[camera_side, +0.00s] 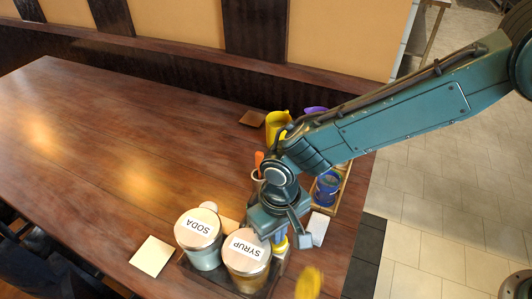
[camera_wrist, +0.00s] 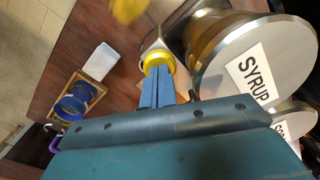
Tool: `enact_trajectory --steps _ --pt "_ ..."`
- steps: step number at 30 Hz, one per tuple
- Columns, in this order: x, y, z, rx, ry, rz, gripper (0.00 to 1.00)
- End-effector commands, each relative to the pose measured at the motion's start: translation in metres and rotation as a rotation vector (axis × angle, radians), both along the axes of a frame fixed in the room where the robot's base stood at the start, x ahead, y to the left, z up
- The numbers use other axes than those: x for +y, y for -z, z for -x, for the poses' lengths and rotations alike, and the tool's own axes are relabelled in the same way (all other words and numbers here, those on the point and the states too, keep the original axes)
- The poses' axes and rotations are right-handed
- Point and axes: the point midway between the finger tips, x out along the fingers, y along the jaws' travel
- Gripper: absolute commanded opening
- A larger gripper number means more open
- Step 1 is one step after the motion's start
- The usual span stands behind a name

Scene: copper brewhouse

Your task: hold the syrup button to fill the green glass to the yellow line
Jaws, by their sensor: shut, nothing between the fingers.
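The syrup dispenser (camera_side: 247,262) is a lidded amber jar labelled SYRUP, beside the pale soda dispenser (camera_side: 201,240). The syrup lid (camera_wrist: 235,55) fills the upper right of the wrist view. My gripper (camera_wrist: 156,72) is shut, its blue fingers together and pointing at a round yellow piece (camera_wrist: 157,60) beside the syrup jar, apparently its button. The fingertips overlap it in the picture; I cannot tell whether they press it. In the side view my gripper (camera_side: 279,238) is just right of the syrup jar. I cannot make out the green glass or its yellow line.
A wooden tray (camera_wrist: 97,92) holds a blue glass (camera_side: 327,187). A yellow mug (camera_side: 277,123) and a brown coaster (camera_side: 252,118) stand behind. A white block (camera_side: 318,227) lies right of my gripper. A blurred yellow object (camera_side: 308,283) is in front. The table's left is clear.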

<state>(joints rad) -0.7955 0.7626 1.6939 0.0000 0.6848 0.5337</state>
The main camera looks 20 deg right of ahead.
Motion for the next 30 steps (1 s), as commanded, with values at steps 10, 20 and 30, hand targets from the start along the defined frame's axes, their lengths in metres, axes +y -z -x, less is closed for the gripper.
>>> enact_trajectory --steps 10,20,30 --pt "-0.001 0.001 0.001 0.002 0.0 0.003 0.0" --pt "0.0 -0.007 0.0 0.002 0.0 0.001 0.0" --pt "0.0 -0.037 0.0 0.0 0.0 0.0 0.0"
